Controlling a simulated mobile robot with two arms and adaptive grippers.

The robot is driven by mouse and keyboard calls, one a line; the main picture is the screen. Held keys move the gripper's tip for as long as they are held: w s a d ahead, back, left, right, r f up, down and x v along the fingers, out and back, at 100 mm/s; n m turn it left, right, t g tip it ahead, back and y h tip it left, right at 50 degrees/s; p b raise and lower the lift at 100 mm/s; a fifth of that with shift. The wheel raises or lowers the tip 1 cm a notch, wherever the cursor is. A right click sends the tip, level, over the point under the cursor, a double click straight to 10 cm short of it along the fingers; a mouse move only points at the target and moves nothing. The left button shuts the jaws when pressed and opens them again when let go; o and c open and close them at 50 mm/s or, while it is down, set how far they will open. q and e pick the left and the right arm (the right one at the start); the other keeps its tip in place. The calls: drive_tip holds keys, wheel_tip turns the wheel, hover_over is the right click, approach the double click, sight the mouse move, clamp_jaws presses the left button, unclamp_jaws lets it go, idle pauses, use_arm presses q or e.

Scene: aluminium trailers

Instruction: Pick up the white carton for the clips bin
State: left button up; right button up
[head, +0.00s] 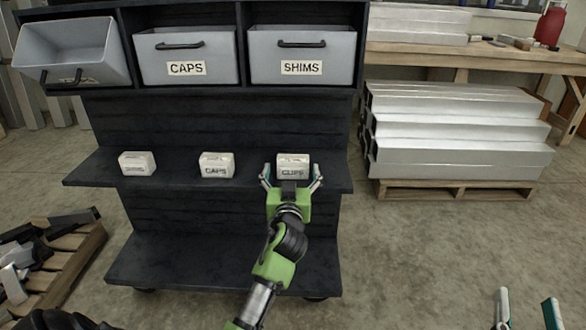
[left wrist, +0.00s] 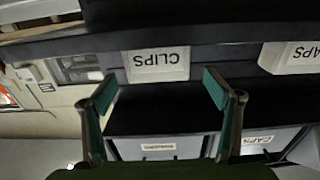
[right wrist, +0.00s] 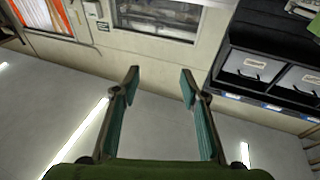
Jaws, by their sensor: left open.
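The white carton marked CLIPS (head: 293,160) stands upright on the dark shelf, rightmost of three cartons. My left gripper (head: 292,178) is open in front of it, with a fingertip towards each side of it. In the left wrist view the picture is upside down and the CLIPS carton (left wrist: 157,63) shows beyond and between the open fingertips (left wrist: 159,88); I cannot tell if they touch it. My right gripper (head: 527,308) is open and empty at the lower right, away from the shelf; its fingers (right wrist: 160,85) are apart in the right wrist view.
White cartons marked CAPS (head: 217,165) and SHIMS (head: 137,164) stand left on the same shelf (head: 180,178). Above are grey bins marked CAPS (head: 187,50) and SHIMS (head: 300,50), and a tilted bin (head: 70,48) with an unreadable label. Stacked aluminium profiles (head: 455,140) lie right.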

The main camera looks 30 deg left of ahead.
sight(293, 166)
use_arm(q)
drive_tip(key=b+x, duration=0.1)
drive_tip(key=x, duration=0.4)
drive_tip(key=shift+w+d+f, duration=0.1)
drive_tip(key=shift+d+f, duration=0.05)
drive_tip(key=shift+d, duration=0.05)
drive_tip(key=c, duration=1.3)
use_arm(e)
wheel_tip(293, 166, up, 7)
drive_tip(key=s+t+y, duration=0.1)
drive_tip(key=s+t, duration=0.1)
drive_tip(key=t, duration=0.1)
drive_tip(key=shift+s+f+t, duration=0.2)
drive_tip(key=shift+s+t, duration=0.15)
drive_tip(key=shift+t, duration=0.05)
